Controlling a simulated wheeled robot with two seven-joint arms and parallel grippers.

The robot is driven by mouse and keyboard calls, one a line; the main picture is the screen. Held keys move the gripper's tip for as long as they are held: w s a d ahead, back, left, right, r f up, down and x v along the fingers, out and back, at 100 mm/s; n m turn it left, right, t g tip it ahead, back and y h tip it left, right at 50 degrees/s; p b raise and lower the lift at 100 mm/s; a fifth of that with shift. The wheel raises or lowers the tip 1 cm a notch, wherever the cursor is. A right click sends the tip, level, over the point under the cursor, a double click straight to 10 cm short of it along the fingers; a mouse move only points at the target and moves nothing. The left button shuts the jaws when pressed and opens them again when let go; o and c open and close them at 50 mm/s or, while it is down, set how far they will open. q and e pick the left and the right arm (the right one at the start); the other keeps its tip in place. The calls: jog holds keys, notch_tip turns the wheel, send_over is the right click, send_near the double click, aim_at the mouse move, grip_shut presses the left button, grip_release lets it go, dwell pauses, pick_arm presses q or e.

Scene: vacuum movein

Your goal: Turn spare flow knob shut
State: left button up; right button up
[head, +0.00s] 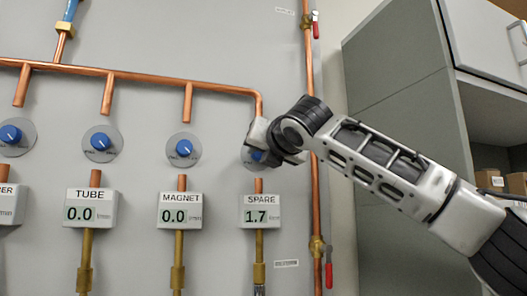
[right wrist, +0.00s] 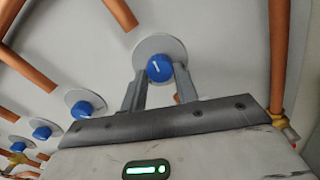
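The spare flow knob (right wrist: 159,68) is blue with a white pointer mark, on a round grey plate on the wall panel. In the head view the spare knob (head: 257,155) is mostly hidden behind my right gripper (head: 270,153). In the right wrist view the two fingers of my right gripper (right wrist: 160,78) stand on either side of the knob and appear to touch its sides. The SPARE display (head: 262,212) below it reads 1.7. My left gripper is not in view.
Other blue knobs stand left of it, among them the MAGNET knob (head: 184,149) and the TUBE knob (head: 101,142). The MAGNET display (head: 180,212) and TUBE display (head: 90,209) read 0.0. A vertical copper pipe (head: 309,75) and a grey cabinet (head: 400,90) are to the right.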

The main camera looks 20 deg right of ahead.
jog(key=shift+r+m+p, duration=0.15)
jog(key=shift+m+p, duration=0.45)
jog(key=shift+p, duration=0.1)
pick_arm(q)
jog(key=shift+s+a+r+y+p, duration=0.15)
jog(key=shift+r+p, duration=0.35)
jog(key=shift+p, duration=0.55)
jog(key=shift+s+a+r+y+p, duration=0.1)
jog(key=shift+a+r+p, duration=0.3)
jog(key=shift+p, duration=0.7)
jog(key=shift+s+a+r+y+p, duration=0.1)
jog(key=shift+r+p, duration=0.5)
jog(key=shift+p, duration=0.45)
pick_arm(e)
jog(key=shift+m, duration=12.1)
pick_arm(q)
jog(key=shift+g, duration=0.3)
pick_arm(e)
jog(key=o, duration=1)
